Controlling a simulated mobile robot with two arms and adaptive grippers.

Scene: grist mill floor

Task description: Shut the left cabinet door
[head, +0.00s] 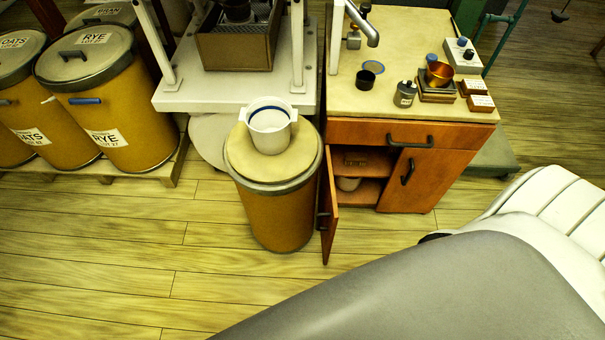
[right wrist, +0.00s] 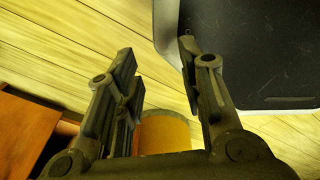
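The wooden cabinet (head: 405,180) stands right of centre in the head view. Its left door (head: 328,212) stands open, swung out toward me and seen nearly edge-on, with a dark handle (head: 321,215) on its drum-facing side. The right door (head: 415,178) is shut. Shelves (head: 362,190) show inside. My right gripper (right wrist: 156,52) is open and empty in its wrist view, above the floor; orange-brown wood (right wrist: 25,130), apparently the cabinet, lies to its left. In the head view my grey arm hides the lower right, and neither gripper shows.
A lidded drum (head: 275,215) stands close to the left of the open door, with a white pot (head: 268,125) on its lid. Labelled drums (head: 95,100) stand on a pallet (head: 115,172) at the left. The plank floor (head: 130,250) in front is clear.

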